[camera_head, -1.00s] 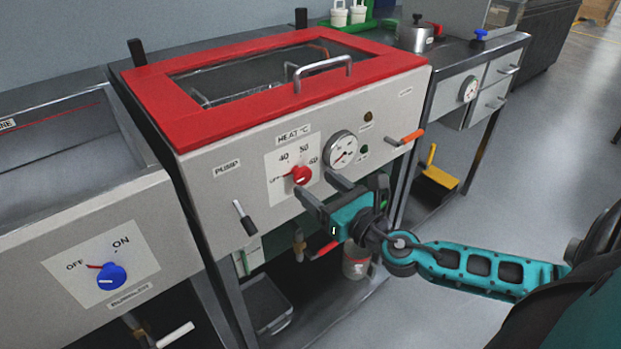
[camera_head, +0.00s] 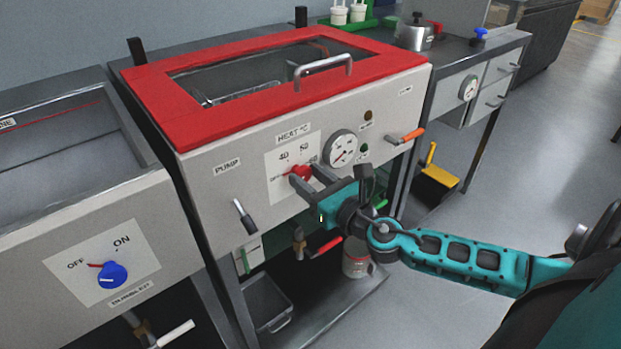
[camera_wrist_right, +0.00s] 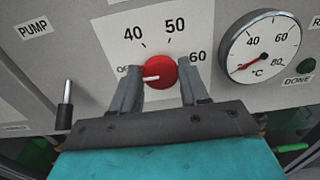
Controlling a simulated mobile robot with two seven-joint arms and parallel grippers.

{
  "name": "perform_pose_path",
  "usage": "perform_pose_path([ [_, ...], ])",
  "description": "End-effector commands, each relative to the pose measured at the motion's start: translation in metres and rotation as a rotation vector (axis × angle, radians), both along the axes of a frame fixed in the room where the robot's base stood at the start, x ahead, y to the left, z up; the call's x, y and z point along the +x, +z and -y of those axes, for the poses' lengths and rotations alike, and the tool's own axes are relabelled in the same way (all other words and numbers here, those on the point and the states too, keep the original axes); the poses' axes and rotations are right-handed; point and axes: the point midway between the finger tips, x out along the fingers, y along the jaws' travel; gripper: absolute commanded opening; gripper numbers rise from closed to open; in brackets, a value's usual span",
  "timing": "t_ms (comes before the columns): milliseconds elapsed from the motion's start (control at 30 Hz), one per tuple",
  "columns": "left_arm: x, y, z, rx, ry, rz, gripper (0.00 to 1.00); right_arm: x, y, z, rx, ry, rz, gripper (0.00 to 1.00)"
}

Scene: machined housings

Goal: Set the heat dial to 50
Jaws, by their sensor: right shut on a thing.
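The heat dial is a red round knob (camera_head: 301,171) on a white scale plate on the front of the red-topped tank. In the right wrist view the dial (camera_wrist_right: 161,70) shows a white mark pointing left, towards OFF. The scale reads OFF, 40, 50 and 60 from left to right, and the 50 (camera_wrist_right: 175,25) is above and slightly right of the dial. My right gripper (camera_head: 308,177) is at the dial, with a finger on either side, shut on it. In the right wrist view its fingers (camera_wrist_right: 160,83) flank the dial. My left gripper is out of view.
A round gauge (camera_head: 343,148) sits right of the dial, its needle low on the scale. A black PUMP lever (camera_head: 243,217) is at left and an orange-handled lever (camera_head: 408,135) at right. A blue knob (camera_head: 112,274) is on the neighbouring unit.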

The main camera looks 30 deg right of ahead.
Motion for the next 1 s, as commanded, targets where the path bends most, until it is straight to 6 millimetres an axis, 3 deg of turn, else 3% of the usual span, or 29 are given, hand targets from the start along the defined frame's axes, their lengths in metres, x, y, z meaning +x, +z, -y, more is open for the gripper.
perform_pose_path([
  [233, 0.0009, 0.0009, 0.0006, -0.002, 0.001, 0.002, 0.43, -0.0001, 0.0001, 0.0, 0.0, 0.0, 0.0, 0.14],
  [667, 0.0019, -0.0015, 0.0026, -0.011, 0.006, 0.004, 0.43, 0.0, -0.0007, 0.0005, 0.096, -0.002, -0.007, 0.14],
  [1000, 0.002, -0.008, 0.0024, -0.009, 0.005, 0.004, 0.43, 0.0002, -0.0009, 0.0017, 0.377, -0.002, -0.028, 0.14],
])
